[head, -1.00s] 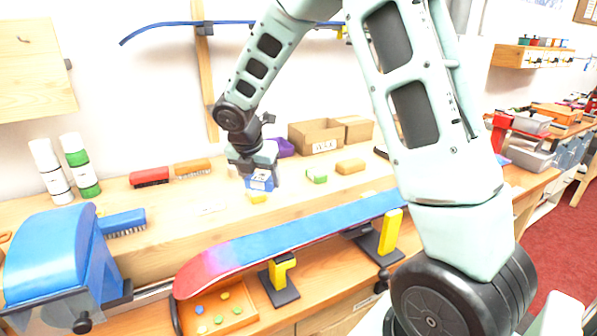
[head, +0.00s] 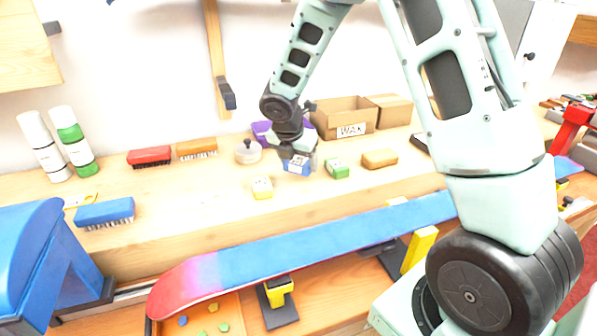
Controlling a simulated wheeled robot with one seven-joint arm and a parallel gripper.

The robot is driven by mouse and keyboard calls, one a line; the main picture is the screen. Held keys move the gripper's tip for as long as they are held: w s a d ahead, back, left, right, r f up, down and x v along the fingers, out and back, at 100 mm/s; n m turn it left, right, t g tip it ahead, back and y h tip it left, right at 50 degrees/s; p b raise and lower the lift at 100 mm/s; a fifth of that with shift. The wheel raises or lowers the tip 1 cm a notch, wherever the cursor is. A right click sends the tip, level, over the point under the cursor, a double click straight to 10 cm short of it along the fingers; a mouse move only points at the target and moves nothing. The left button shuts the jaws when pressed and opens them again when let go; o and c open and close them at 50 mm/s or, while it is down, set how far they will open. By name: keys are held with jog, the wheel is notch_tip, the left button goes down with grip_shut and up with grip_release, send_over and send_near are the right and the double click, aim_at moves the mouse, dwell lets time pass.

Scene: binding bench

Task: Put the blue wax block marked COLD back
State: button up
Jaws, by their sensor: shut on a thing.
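The blue wax block (head: 297,166) has a white label on its face; its lettering is too small to read. My gripper (head: 297,158) is shut on it, over the back bench near the middle. I cannot tell whether the block touches the bench top. A cardboard box (head: 346,118) labelled WAX stands behind and to the right of my gripper. A green wax block (head: 337,168) lies just right of the held block, and a yellow wax block (head: 262,188) lies in front and to the left.
A blue and pink snowboard (head: 300,240) rests on yellow-topped stands along the front. A purple container (head: 264,133), a round lidded pot (head: 247,151), brushes (head: 150,156) and a tan block (head: 379,158) surround the gripper.

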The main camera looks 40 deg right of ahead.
aim_at(298, 171)
jog(key=shift+f, duration=1.7)
jog(key=shift+f, duration=0.1)
jog(key=o, duration=1)
jog(key=shift+c, duration=0.2)
jog(key=v, duration=1.2)
jog(key=s+a+r+m+y, duration=0.1)
jog(key=s+a+m+y, duration=0.2)
jog(key=s+a+m, duration=0.85)
jog(key=s+a+m+g, duration=0.1)
jog(key=s+a+m, duration=0.1)
jog(key=s+a, duration=0.3)
jog(key=s+a+m+g+y, duration=0.1)
jog(key=s+a, duration=0.4)
jog(key=s, duration=0.6)
jog(key=shift+s+a+f+m+p, duration=0.2)
jog(key=shift+s+m+p, duration=0.15)
jog(key=shift+m, duration=0.5)
